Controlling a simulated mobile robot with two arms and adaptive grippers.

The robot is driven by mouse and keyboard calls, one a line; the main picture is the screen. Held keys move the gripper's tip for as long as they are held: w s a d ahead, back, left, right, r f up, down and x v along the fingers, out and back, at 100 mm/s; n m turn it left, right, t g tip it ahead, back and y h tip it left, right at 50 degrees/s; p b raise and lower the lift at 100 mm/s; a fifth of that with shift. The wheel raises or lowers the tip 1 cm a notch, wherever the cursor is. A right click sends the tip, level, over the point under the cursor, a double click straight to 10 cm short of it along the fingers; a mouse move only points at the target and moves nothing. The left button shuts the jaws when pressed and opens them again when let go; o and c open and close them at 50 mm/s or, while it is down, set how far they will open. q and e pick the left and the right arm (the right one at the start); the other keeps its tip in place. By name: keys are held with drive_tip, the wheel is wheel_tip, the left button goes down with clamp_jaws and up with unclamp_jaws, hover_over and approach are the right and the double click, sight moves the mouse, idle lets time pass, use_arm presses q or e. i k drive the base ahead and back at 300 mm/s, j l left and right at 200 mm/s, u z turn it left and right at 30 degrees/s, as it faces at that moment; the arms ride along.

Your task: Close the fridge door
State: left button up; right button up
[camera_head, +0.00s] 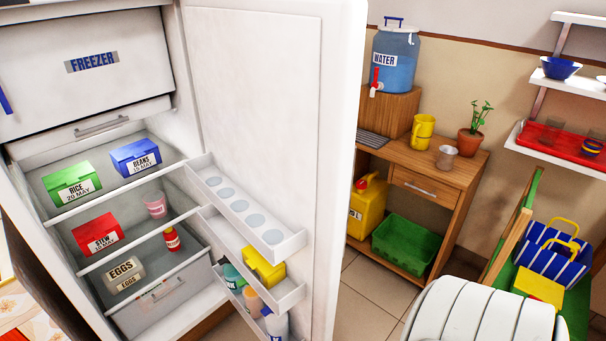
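The white fridge stands open on the left, with its shelves showing. Its door (265,110) is swung wide open to the right, and its inner side faces me. Door racks (250,225) hold a yellow box and several bottles. The closed freezer compartment (90,95) is at the top of the fridge. Neither of my grippers is in view, and nothing visible touches the door.
On the shelves are a green rice box (72,186), a blue beans box (135,158) and a red stew box (98,235). Right of the door stands a wooden table (445,178) with a water dispenser (395,58). Tiled floor (375,298) shows between.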

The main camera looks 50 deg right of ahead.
sight(276, 83)
drive_tip(key=k+l+u, duration=0.1)
drive_tip(key=l, duration=0.3)
drive_tip(key=k+l, duration=0.1)
drive_tip(key=l, duration=0.35)
drive_tip(key=l+u, duration=0.15)
drive_tip(key=l, duration=0.25)
drive_tip(key=k+l, duration=0.2)
drive_tip(key=l, duration=0.2)
drive_tip(key=k+l+u, duration=0.15)
drive_tip(key=l, duration=0.25)
drive_tip(key=i+l, duration=0.1)
drive_tip(key=l, duration=0.5)
drive_tip(key=i+l+u, duration=0.1)
drive_tip(key=l, duration=0.45)
